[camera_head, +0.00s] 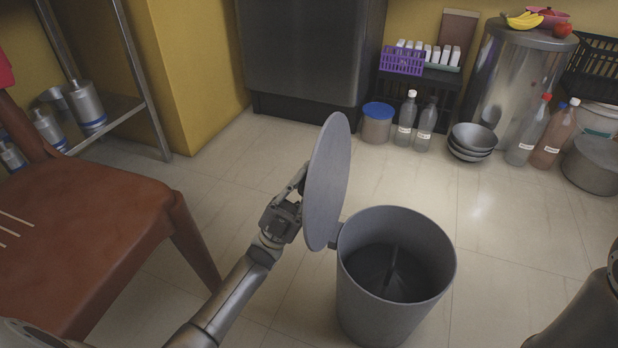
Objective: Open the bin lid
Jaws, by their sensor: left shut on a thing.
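The grey bin (385,320) stands on the tiled floor in the lower middle of the head view. Its round lid (328,185) is raised and stands near upright at the bin's left rim, by the hinge. The bin's mouth is uncovered and its dark inside shows. My left gripper (290,205) is at the left side of the lid, shut on it; its fingertips are partly hidden behind the lid. My right arm shows at the lower right edge, and its gripper is not in view.
A brown chair (90,230) stands at the left, close to my left arm. Bottles (407,118), stacked bowls (471,140) and a steel canister (515,80) line the back. The floor right of the bin is clear.

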